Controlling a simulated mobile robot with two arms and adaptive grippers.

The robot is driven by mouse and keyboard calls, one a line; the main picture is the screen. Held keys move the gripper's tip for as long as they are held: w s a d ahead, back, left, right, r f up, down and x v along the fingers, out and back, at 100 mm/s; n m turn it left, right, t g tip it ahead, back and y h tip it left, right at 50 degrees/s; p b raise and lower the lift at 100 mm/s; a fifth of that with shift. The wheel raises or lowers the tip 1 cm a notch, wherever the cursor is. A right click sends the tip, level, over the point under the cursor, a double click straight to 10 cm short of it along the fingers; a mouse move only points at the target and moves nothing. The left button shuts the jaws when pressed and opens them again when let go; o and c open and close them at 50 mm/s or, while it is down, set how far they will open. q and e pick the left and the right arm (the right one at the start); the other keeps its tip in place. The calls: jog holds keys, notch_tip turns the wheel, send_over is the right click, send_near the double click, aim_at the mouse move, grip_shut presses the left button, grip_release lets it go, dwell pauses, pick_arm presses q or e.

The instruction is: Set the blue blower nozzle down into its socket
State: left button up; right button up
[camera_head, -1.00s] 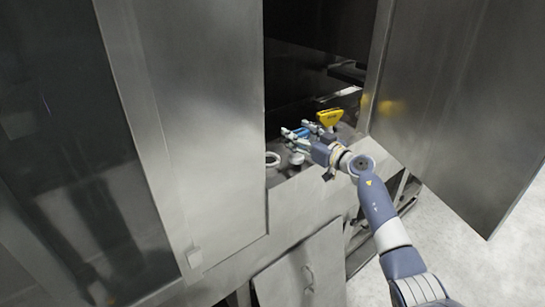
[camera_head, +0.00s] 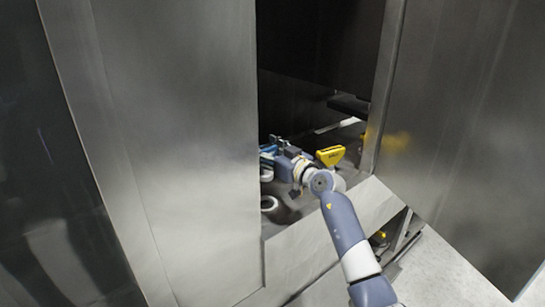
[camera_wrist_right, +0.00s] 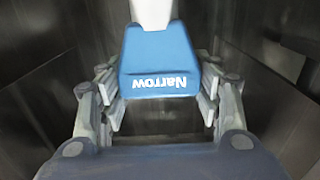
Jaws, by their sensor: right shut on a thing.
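The blue blower nozzle (camera_wrist_right: 158,62), marked "Narrow", sits between the fingers of my right gripper (camera_wrist_right: 160,95) in the right wrist view. A white stem joins its far end. In the head view my right gripper (camera_head: 272,154) is inside the machine opening, shut on the nozzle, which is mostly hidden there by the gripper and the left steel panel. A round grey ring with a dark centre (camera_head: 269,203) is on the shelf in front of the gripper; I cannot tell whether it is the nozzle's socket. My left gripper is not in view.
A yellow nozzle-like piece (camera_head: 330,155) stands on the shelf just right of my gripper. A steel panel (camera_head: 180,130) bounds the opening on the left and an open steel door (camera_head: 450,110) on the right. The inside behind is dark.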

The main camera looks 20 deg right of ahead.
aim_at(267, 173)
jog(key=shift+s+a+r, duration=0.15)
jog(key=shift+s+a+f, duration=0.15)
jog(key=shift+s+f, duration=0.25)
jog(key=shift+f, duration=0.65)
jog(key=shift+w+f, duration=0.15)
jog(key=shift+f, duration=1.35)
jog(key=shift+f+b, duration=0.3)
jog(key=shift+b, duration=0.25)
jog(key=shift+f+b, duration=0.5)
jog(key=shift+b, duration=0.3)
jog(key=shift+f+b, duration=0.35)
jog(key=shift+b, duration=0.15)
jog(key=shift+r+p, duration=0.15)
jog(key=shift+p, duration=0.6)
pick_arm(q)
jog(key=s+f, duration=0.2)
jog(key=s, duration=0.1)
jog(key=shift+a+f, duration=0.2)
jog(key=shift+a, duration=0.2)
